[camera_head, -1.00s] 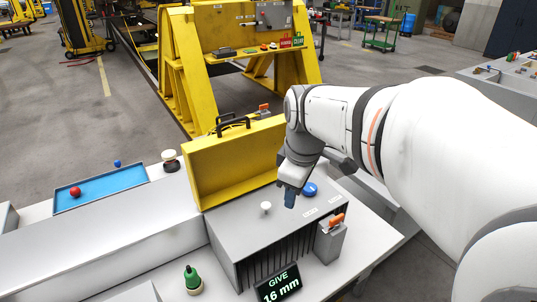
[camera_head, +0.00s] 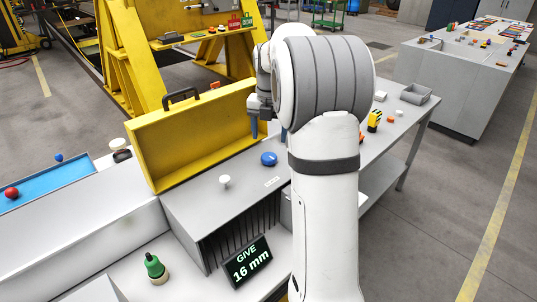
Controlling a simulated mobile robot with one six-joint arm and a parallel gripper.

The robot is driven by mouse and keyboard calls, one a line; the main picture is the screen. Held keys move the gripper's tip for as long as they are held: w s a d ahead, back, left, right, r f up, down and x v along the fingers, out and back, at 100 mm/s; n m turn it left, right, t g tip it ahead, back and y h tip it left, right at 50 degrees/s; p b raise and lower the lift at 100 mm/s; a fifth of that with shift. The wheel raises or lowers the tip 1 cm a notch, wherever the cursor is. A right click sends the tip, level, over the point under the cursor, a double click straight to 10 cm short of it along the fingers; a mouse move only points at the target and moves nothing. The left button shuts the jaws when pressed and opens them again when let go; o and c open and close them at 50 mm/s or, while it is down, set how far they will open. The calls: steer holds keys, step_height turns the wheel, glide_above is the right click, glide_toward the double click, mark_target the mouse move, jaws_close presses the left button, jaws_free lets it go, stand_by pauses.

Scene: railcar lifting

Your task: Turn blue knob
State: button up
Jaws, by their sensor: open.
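The blue knob (camera_head: 268,159) is a round disc on the top face of a grey box (camera_head: 205,205), right of a white knob (camera_head: 224,181). My gripper (camera_head: 269,133) points down with its two blue fingers apart and nothing between them. In the picture its fingertips lie just above the blue knob; I see a gap and no contact. My arm hides part of the right finger and the right end of the box.
An open yellow case lid (camera_head: 190,145) stands close behind the knobs. A display (camera_head: 247,262) reads "GIVE 16 mm". A green-topped object (camera_head: 155,267) stands at the front left. A yellow-black item (camera_head: 374,120) and a grey tray (camera_head: 415,94) lie right of my arm.

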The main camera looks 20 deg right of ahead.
mark_target(269, 156)
step_height(269, 156, down, 7)
steer(key=shift+f, duration=0.15)
stand_by(0.4)
steer(key=c, duration=1)
